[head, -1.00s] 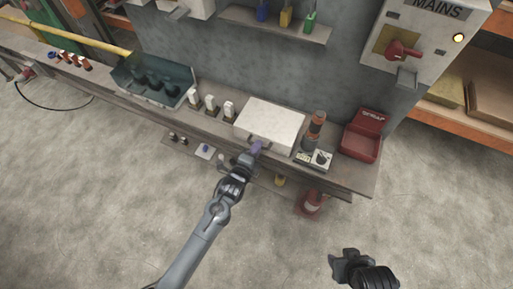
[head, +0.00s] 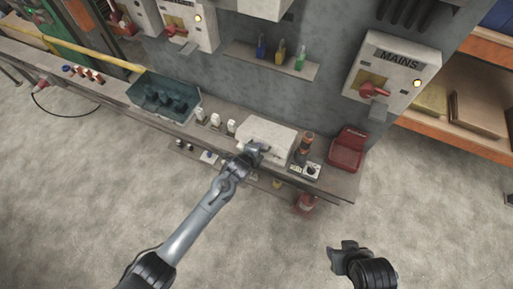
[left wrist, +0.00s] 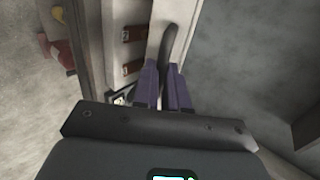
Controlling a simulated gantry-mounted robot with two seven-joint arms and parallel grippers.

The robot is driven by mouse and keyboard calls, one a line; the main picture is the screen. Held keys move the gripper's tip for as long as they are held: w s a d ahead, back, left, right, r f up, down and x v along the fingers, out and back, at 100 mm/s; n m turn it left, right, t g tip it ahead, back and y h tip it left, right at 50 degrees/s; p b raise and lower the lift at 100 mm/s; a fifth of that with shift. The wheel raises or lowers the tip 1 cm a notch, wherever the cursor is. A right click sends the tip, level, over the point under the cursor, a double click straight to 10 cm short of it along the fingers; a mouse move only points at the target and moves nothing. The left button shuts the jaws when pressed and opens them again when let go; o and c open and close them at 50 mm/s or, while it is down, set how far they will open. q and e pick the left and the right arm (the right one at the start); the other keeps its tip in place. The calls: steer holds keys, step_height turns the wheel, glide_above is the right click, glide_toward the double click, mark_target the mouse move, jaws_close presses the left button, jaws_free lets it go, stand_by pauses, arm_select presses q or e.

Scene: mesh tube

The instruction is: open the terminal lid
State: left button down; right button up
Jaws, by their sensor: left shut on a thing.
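The terminal box with its pale lid (head: 270,131) sits on the bench's right half. In the head view my left gripper (head: 254,149) is at the lid's front edge. In the left wrist view its purple fingers (left wrist: 164,88) are shut on a dark curved handle (left wrist: 168,42) on the lid. Copper-coloured strips (left wrist: 133,34) show beside the pale lid panel in that view, so the lid appears partly raised; the exact angle is unclear. My right gripper (head: 341,251) hangs over the floor, away from the bench, and its jaw opening is unclear.
A dark teal bin (head: 166,98) and white switches (head: 216,120) stand left of the box. A dark cylinder (head: 305,143), a small meter (head: 308,170) and a red scrap bin (head: 346,150) stand to its right. The MAINS box (head: 391,70) hangs on the wall.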

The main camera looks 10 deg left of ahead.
mark_target(263, 138)
arm_select(q)
steer(key=shift+w+r+p, duration=0.2)
steer(key=shift+r+p, duration=0.1)
steer(key=shift+r, duration=0.2)
steer(key=shift+w+r+p, duration=0.15)
steer(key=shift+r+p, duration=0.1)
steer(key=shift+r, duration=0.25)
steer(key=shift+w+d+r+p, duration=0.15)
steer(key=shift+w+r+p, duration=0.25)
steer(key=shift+r, duration=0.15)
arm_select(e)
steer(key=shift+r, duration=1.3)
arm_select(q)
steer(key=c, duration=1.2)
jaws_free()
steer(key=shift+s, duration=0.1)
